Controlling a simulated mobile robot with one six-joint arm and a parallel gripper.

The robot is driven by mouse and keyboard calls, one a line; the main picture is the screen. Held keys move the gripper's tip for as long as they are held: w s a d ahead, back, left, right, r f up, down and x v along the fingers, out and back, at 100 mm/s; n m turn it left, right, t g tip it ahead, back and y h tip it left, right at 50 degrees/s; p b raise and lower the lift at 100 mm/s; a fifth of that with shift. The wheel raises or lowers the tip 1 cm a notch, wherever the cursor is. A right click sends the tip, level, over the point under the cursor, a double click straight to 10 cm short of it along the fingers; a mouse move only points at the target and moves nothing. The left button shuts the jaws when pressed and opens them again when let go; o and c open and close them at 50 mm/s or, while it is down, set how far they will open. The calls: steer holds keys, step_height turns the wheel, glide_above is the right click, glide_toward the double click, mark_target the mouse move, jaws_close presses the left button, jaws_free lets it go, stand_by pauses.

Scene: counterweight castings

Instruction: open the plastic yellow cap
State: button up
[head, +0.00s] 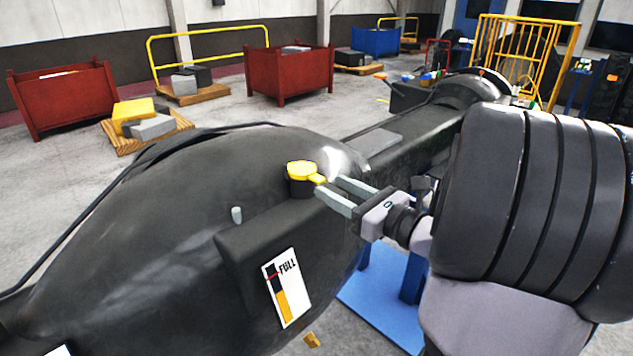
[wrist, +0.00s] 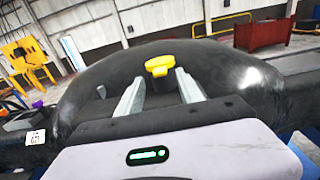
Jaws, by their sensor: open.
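The yellow plastic cap (head: 301,170) sits down on a short black neck (head: 301,187) on top of the large dark casting (head: 190,190). A small yellow tab (head: 318,180) sticks out from the cap toward my gripper. My gripper (head: 329,187) is open, its two grey fingers pointing at the cap from the right. In the wrist view the cap (wrist: 159,65) shows just beyond the fingertips and between them, with nothing held. The fingertips are close to the tab; I cannot tell whether they touch it.
A small grey stub (head: 236,215) stands on the casting left of the cap. A label reading FULL (head: 286,288) is on the casting's side. Red bins (head: 290,75), pallets with blocks and yellow rails (head: 208,45) stand farther back. The space above the cap is clear.

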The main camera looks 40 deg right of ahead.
mark_target(323, 181)
steer(key=w, duration=0.5)
steer(key=shift+a, duration=0.2)
steer(key=c, duration=0.9)
steer(key=shift+s+r, duration=0.1)
steer(key=shift+s, duration=0.05)
jaws_close()
